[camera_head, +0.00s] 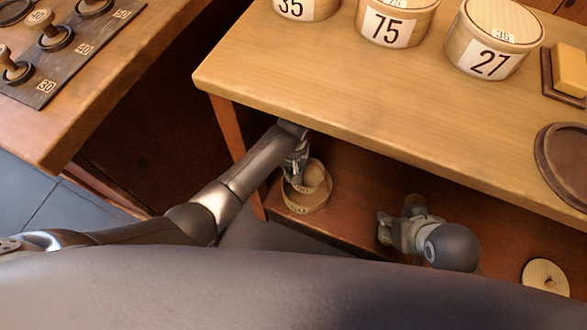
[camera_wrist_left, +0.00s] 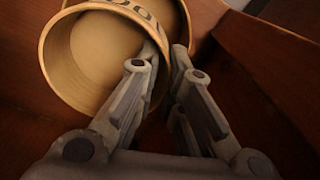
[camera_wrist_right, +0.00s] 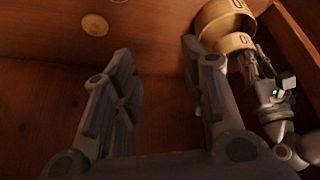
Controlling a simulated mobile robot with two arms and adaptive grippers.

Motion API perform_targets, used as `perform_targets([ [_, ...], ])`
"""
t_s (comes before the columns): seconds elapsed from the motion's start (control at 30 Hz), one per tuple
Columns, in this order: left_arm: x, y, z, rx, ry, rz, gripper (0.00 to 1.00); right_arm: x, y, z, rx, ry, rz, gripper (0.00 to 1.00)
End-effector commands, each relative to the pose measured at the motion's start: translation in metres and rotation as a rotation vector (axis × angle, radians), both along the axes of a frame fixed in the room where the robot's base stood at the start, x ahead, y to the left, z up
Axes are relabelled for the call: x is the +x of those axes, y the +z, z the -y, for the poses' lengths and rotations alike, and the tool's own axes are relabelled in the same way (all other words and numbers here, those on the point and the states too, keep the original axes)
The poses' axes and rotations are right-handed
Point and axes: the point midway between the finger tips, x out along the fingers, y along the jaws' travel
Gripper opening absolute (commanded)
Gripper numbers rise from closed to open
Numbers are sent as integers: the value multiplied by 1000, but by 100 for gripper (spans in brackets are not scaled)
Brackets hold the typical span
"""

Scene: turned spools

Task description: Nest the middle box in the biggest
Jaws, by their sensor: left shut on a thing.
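Two round, pale wooden boxes are together on the lower shelf. The bigger box (camera_head: 304,208) stands below and bears a dark-printed label; it also shows in the right wrist view (camera_wrist_right: 220,18). A smaller box (camera_head: 318,175), which I take for the middle one, is over the bigger one's opening. Whether it is inside the rim I cannot tell. My left gripper (camera_head: 296,176) is shut on the smaller box's wall; in the left wrist view its open interior (camera_wrist_left: 98,55) shows. My right gripper (camera_head: 384,229) is apart to the right, its fingers open and empty (camera_wrist_right: 158,62).
The table top (camera_head: 300,75) overhangs the shelf (camera_head: 355,205). Numbered round boxes, including one marked 75 (camera_head: 390,27), stand on top. A table leg (camera_head: 226,125) is beside my left arm.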

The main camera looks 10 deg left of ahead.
Motion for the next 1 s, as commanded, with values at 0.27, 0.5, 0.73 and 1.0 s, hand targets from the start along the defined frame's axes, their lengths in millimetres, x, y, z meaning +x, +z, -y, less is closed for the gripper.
perform_targets([
  [0.27,0,-6,0,0,0,1,0,22,4,-7,22,8,103,40],
  [0.5,0,-11,0,0,0,1,0,40,10,-13,41,16,191,40],
  [0.73,0,-15,0,0,0,1,0,56,18,-18,58,22,275,40],
  [1.0,0,-20,0,0,0,1,0,73,28,-24,80,30,373,40],
])
